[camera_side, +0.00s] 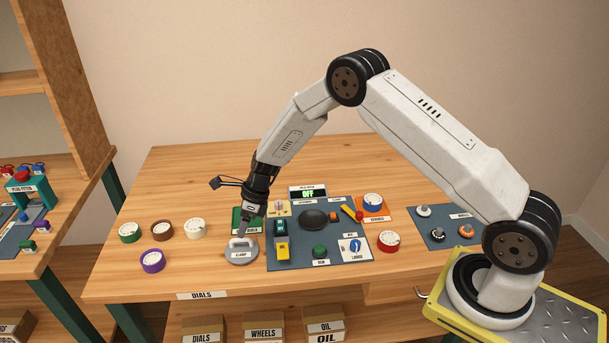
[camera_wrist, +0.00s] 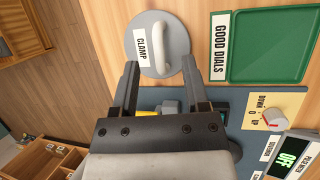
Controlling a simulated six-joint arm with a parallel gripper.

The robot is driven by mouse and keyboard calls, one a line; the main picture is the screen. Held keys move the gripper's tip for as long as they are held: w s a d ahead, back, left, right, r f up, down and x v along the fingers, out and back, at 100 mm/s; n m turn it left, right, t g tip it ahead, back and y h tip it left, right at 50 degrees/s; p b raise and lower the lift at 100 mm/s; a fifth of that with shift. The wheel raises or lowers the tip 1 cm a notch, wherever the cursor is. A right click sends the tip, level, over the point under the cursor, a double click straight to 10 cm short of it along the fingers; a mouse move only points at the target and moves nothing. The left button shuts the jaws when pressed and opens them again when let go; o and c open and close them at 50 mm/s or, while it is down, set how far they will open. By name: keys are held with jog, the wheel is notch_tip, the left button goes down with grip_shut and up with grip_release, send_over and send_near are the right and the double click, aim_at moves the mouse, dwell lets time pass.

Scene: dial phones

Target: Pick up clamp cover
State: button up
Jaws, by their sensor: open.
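The clamp cover (camera_side: 241,256) is a round grey disc with a pale raised handle and a white label reading CLAMP. It lies on the wooden table, left of the blue-grey work mat. In the wrist view the clamp cover (camera_wrist: 160,60) shows at the top, with its curved handle right of the label. My gripper (camera_side: 242,234) is above it in the side view. In the wrist view my gripper (camera_wrist: 160,82) is open, its two fingers apart on either side of the disc's lower part. Nothing is between the fingertips but the view of the disc; exact height is hard to tell.
The green GOOD DIALS tray (camera_wrist: 265,48) is right of the cover. The work mat (camera_side: 300,261) holds a yellow block, a black disc and other parts. Several dials, including a purple one (camera_side: 152,261), lie left. A red dial (camera_side: 388,241) is right of the mat.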

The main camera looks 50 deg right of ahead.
aim_at(241, 247)
jog(key=shift+x, duration=2.2)
jog(key=shift+r, duration=0.1)
grip_shut()
